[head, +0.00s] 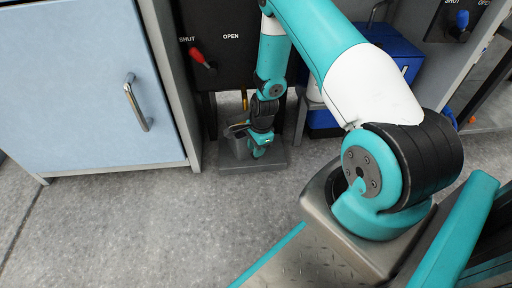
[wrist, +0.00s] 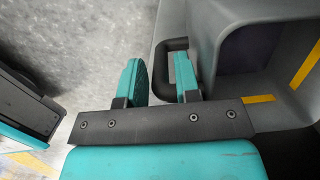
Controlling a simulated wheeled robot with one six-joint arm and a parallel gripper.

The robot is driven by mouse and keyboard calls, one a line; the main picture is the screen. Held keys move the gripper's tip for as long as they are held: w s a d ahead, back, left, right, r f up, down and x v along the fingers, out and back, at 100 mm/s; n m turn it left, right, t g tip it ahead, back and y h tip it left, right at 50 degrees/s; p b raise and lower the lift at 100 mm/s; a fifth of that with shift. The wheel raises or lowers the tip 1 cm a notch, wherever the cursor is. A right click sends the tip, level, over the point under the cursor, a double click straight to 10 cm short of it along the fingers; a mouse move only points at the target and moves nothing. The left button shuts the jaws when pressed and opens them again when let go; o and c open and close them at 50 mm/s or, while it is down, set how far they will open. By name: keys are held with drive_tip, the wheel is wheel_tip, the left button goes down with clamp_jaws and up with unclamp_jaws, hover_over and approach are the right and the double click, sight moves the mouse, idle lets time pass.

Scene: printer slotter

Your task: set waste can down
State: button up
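The waste can (head: 238,143) is a dark grey bin standing upright on a flat grey base plate (head: 270,161) in the recess under the panel. In the wrist view the can (wrist: 205,40) fills the right side, with its looped handle (wrist: 160,62) facing my gripper. My gripper (wrist: 162,80) has its two teal fingers apart, one on each side of the handle bar, the right one inside the loop. Slim gaps show between fingers and bar. In the head view my gripper (head: 258,150) is low at the can's right side, hiding part of it.
A pale blue cabinet door (head: 75,85) stands left of the recess. A red lever (head: 203,60) sits on the black SHUT/OPEN panel above. Blue containers (head: 385,50) stand on the right. The grey floor (head: 150,225) in front is clear.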

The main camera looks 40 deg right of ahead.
drive_tip(key=shift+o, duration=0.6)
drive_tip(key=shift+r, duration=0.1)
wheel_tip(320, 180, up, 12)
drive_tip(key=d+p, duration=0.2)
drive_tip(key=p, duration=0.6)
drive_tip(key=w+a+r+n, duration=0.1)
drive_tip(key=a+r+n, duration=0.7)
drive_tip(key=r, duration=0.6)
drive_tip(key=s+a+r+n+y, duration=0.1)
drive_tip(key=s+a+r+n, duration=0.5)
drive_tip(key=a+r, duration=0.15)
drive_tip(key=s+a+r+n+y, duration=0.1)
drive_tip(key=s+a+r+n, duration=0.5)
drive_tip(key=r, duration=0.3)
drive_tip(key=s+a+r+n, duration=0.4)
drive_tip(key=s+n, duration=0.3)
drive_tip(key=s, duration=0.2)
drive_tip(key=shift+s+a+r+n, duration=0.2)
drive_tip(key=shift+s+r+n, duration=0.1)
drive_tip(key=shift+r, duration=0.25)
drive_tip(key=shift+d, duration=0.1)
